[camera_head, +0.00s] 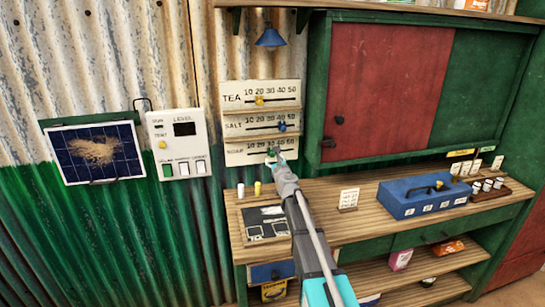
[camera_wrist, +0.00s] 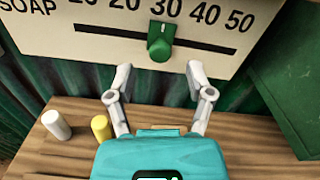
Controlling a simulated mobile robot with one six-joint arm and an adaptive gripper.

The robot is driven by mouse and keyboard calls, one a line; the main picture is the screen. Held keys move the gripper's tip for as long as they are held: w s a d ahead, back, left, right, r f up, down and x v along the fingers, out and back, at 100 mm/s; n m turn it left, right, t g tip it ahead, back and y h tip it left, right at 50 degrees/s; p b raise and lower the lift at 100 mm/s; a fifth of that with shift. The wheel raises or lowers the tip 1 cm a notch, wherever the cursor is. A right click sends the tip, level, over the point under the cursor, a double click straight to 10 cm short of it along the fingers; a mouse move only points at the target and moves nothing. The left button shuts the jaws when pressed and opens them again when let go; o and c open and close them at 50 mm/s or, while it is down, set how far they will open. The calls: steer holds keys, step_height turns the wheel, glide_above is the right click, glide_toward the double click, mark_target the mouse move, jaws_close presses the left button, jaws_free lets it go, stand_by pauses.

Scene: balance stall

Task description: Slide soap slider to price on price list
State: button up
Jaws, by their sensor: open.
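The soap slider's green knob (camera_wrist: 160,45) sits on a dark slot in the cream SOAP board (camera_wrist: 90,42), its pointer close to 30, slightly to its left. In the head view the SOAP board (camera_head: 234,157) is the lowest of three price boards, and my gripper partly covers it. My gripper (camera_wrist: 160,73) is open and empty, its two fingers spread to either side just below the knob in the wrist view, with no contact visible. A small white card (camera_head: 348,198) with lines of writing stands on the counter; its text is too small to read.
The TEA slider's yellow knob (camera_head: 259,100) and SALT slider's blue knob (camera_head: 282,126) are above. A white cylinder (camera_wrist: 56,124) and a yellow one (camera_wrist: 101,127) stand on the counter below. A blue box (camera_head: 425,196) is at the right.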

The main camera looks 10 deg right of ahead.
mark_target(273, 155)
steer(key=shift+w+a, duration=0.1)
steer(key=shift+w, duration=1.95)
jaws_close()
